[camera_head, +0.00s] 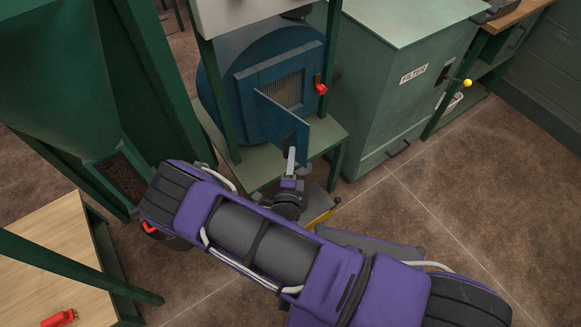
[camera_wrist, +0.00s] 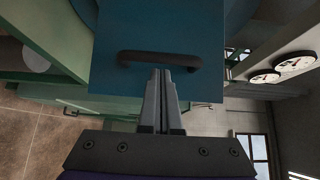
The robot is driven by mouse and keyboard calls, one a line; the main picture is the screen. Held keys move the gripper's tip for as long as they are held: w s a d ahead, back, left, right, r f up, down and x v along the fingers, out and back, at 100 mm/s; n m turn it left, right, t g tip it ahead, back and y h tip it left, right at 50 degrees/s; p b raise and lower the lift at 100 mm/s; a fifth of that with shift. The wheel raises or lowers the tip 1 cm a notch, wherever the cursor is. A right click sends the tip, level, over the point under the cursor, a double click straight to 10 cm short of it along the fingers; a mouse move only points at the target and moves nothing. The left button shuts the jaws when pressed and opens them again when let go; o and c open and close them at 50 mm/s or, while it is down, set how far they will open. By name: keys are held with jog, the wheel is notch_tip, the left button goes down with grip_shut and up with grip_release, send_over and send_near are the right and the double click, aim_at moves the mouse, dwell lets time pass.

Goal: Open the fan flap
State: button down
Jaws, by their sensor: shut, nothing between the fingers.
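The fan flap (camera_head: 272,116) is a flat blue plate on the front of the round blue fan housing (camera_head: 218,72). It is swung out at an angle, and a mesh-covered opening (camera_head: 285,92) shows behind it. In the wrist view the flap (camera_wrist: 205,82) fills the middle, with a dark bar handle (camera_wrist: 135,56) across it. My gripper (camera_head: 291,150) is at the flap's outer face, by the handle. In the wrist view its fingers (camera_wrist: 162,72) are together, with tips at the handle's lower edge. Whether they touch it I cannot tell.
A red catch (camera_head: 321,88) sits right of the opening. A green filter cabinet (camera_head: 405,75) with a yellow-knobbed lever (camera_head: 467,83) stands to the right. A green post (camera_head: 333,60) is close beside the fan. The floor at the right (camera_head: 470,190) is clear.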

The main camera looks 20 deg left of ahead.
jog(key=shift+w+a, duration=0.1)
jog(key=shift+w, duration=0.35)
jog(key=s+a+h+b, duration=0.1)
jog(key=a, duration=0.1)
jog(key=s+a+m+h, duration=0.1)
jog(key=s, duration=0.1)
jog(key=shift+s+a+m+h+b, duration=0.25)
jog(key=shift+a+m+h+b, duration=0.05)
jog(key=shift+a+b, duration=0.1)
jog(key=shift+s, duration=0.1)
